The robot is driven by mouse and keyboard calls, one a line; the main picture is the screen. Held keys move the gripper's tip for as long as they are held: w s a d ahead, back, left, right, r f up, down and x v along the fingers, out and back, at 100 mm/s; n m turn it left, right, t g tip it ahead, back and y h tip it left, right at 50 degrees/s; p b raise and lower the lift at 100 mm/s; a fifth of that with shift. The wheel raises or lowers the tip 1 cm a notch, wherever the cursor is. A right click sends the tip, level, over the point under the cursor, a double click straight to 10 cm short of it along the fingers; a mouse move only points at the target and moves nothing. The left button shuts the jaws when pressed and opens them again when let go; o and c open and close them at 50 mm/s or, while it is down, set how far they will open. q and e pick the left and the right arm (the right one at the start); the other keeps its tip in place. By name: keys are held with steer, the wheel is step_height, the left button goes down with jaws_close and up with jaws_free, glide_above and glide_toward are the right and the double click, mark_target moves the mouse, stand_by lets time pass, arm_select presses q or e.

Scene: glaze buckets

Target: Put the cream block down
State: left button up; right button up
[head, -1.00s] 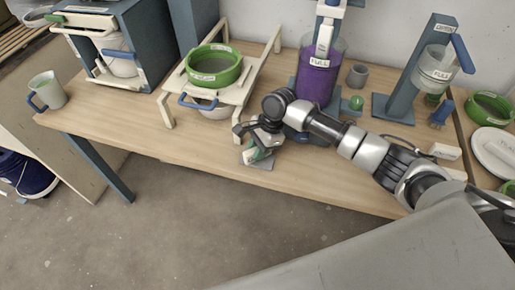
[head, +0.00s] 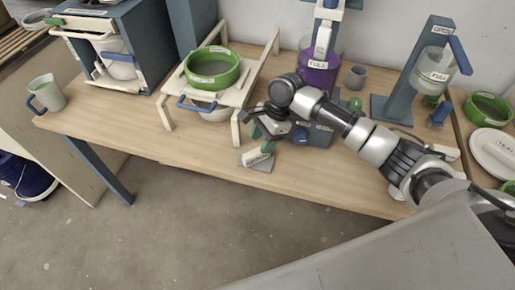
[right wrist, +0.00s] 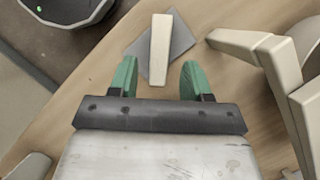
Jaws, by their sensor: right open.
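The cream block (head: 257,157) lies on a small grey pad (head: 264,167) near the front edge of the wooden table. In the right wrist view the block (right wrist: 160,50) lies on the pad (right wrist: 181,39), one end sticking out past it. My right gripper (head: 262,138) is open, with its green fingers just behind the block in the head view. In the right wrist view the fingers (right wrist: 158,79) are spread wide, with the block's near end in line with the gap between them. They look clear of it. My left gripper is not in view.
A cream stand with a green-rimmed sieve (head: 212,68) is to the left. A purple-filled container (head: 318,76) stands behind my right arm, with a grey cup (head: 356,77) to its right. A mug (head: 46,93) is at the far left.

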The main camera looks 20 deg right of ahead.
steer(key=v, duration=0.7)
